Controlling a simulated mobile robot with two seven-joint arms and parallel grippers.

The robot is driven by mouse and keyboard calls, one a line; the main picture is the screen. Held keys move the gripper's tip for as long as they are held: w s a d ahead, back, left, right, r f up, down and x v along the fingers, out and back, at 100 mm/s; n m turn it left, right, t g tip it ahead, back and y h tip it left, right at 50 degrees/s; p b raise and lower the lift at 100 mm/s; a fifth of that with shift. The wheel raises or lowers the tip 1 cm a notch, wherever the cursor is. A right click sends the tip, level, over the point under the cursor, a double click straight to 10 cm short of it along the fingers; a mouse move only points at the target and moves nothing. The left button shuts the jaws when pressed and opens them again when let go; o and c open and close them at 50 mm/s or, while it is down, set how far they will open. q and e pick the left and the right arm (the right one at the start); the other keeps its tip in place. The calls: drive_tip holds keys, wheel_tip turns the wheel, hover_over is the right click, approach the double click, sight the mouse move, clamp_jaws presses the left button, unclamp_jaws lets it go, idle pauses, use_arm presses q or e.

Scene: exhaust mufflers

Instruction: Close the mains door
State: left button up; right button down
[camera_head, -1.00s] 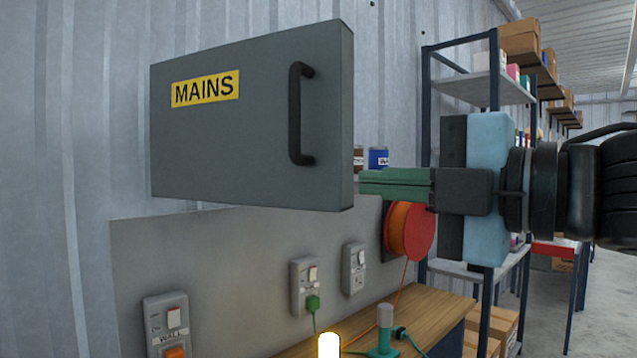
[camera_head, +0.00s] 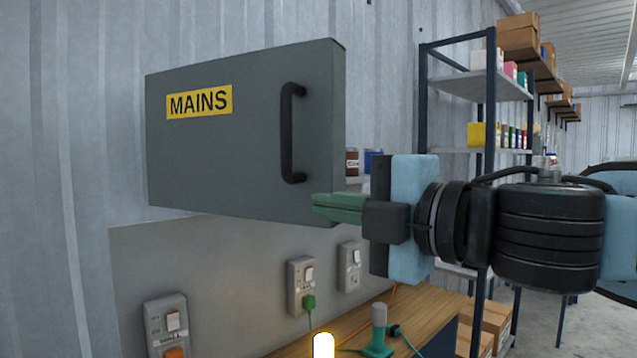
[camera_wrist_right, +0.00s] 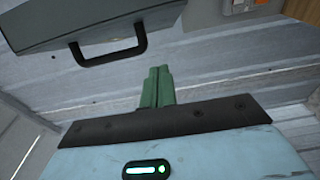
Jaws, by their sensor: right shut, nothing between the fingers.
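The mains door (camera_head: 225,155) is a grey panel with a yellow MAINS label (camera_head: 199,102) and a black bar handle (camera_head: 291,132) near its right edge. Its right edge looks nearer to me than its left, so it seems to stand swung out from the wall. My right gripper (camera_head: 315,203) is shut and empty. Its green fingers overlap the door's lower right corner, below the handle; I cannot tell if they touch it. In the right wrist view, the fingertips (camera_wrist_right: 158,72) are apart from the handle (camera_wrist_right: 107,55). My left gripper is not in view.
Sockets (camera_head: 301,285) sit on the wall panel below the door. A wooden bench (camera_head: 425,306) stands below, with a green-based item (camera_head: 379,330) on it. A blue-framed shelf rack (camera_head: 487,120) stands behind my right arm. The wall left of the door is clear.

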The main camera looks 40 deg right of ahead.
sight(302, 203)
drive_tip(key=w+d, duration=0.2)
drive_tip(key=w, duration=0.5)
drive_tip(key=shift+d+p, duration=0.3)
drive_tip(key=shift+p, duration=0.15)
drive_tip(key=shift+d, duration=0.1)
